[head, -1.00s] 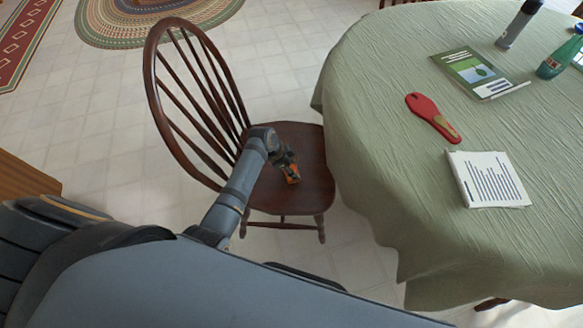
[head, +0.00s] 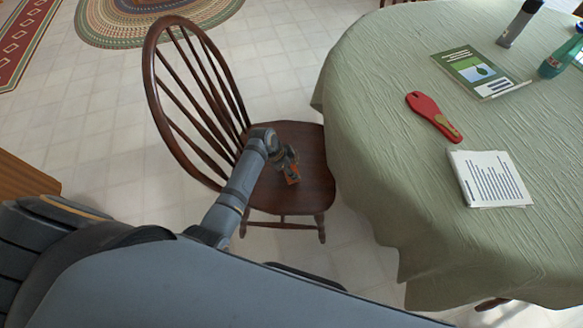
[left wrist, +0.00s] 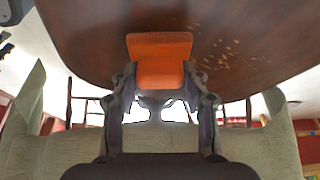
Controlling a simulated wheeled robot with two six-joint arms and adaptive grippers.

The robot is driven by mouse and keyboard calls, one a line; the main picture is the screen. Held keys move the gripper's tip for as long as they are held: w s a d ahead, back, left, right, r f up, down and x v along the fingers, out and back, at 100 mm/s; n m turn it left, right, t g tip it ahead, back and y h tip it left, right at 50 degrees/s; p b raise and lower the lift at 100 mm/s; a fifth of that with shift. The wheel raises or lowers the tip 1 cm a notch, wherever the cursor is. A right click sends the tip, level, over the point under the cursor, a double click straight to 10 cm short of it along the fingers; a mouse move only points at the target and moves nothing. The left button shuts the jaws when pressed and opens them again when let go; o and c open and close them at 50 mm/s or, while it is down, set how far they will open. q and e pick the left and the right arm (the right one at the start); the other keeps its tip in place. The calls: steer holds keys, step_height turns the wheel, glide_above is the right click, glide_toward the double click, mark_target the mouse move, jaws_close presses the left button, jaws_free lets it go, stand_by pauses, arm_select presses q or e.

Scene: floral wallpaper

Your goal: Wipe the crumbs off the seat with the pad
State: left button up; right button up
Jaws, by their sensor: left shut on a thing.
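The chair's dark wooden seat (head: 312,180) fills the top of the left wrist view (left wrist: 90,35). My left gripper (head: 288,168) is over the seat, shut on an orange pad (left wrist: 160,58). Pale crumbs (left wrist: 219,53) lie on the seat to the right of the pad in the left wrist view. I cannot make them out in the head view. My right gripper is not in view.
The chair's spindle back (head: 155,85) rises left of my arm. A table with a green cloth (head: 365,150) stands close at the right.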

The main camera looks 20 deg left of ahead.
arm_select(q)
steer(key=shift+f+b, duration=0.3)
steer(key=shift+f, duration=0.35)
steer(key=shift+w, duration=0.1)
